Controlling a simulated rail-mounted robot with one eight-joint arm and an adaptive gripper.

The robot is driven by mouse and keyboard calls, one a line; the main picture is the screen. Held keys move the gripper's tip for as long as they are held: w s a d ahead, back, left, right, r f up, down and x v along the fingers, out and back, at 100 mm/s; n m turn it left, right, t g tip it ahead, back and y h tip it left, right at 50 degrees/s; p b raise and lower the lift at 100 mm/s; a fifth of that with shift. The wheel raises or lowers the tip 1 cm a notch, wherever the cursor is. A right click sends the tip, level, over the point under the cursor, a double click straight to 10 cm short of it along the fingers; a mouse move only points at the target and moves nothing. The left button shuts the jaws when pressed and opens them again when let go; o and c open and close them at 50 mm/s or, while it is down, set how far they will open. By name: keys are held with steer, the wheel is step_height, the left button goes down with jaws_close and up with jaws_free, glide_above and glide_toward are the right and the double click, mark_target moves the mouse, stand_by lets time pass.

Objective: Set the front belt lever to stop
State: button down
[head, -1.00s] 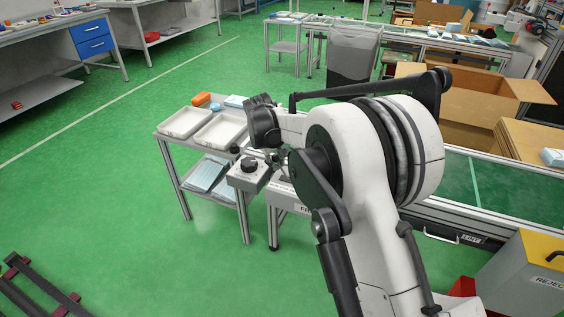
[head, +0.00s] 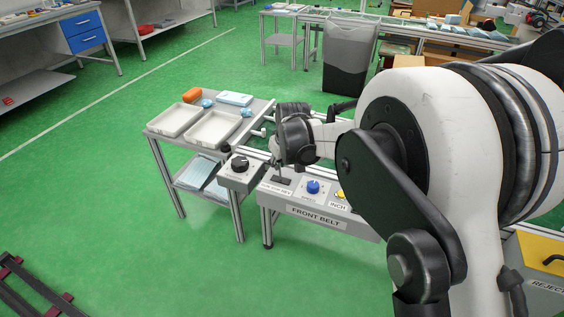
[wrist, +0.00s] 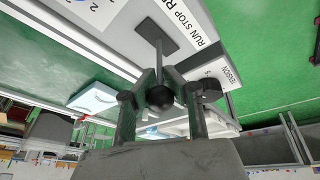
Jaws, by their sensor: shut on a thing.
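The front belt panel (head: 322,214) is a grey box labelled FRONT BELT. In the wrist view its dark lever slot (wrist: 150,35) lies beside a label reading RUN STOP and a partly cut-off word. The front belt lever (wrist: 160,97) has a thin stem and a black ball knob, which is between my gripper's fingers. My gripper (wrist: 159,88) is shut on the lever. In the head view my gripper (head: 279,168) is over the left end of the panel, and the wrist hides most of the lever. I cannot tell which mark the lever stands at.
A blue knob (head: 313,187) and a yellow INCH button (head: 340,195) sit right of the lever. A grey box with a black knob (head: 240,163) stands just left. A trolley with white trays (head: 213,129) is behind it. Open green floor lies to the left.

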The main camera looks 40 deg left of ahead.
steer(key=shift+w+d, duration=0.15)
steer(key=shift+d, duration=0.15)
steer(key=c, duration=2)
jaws_free()
steer(key=shift+d, duration=0.1)
steer(key=o, duration=0.5)
steer(key=shift+o, duration=0.2)
steer(key=shift+r, duration=0.55)
steer(key=v, duration=1.1)
steer(key=shift+d, duration=0.15)
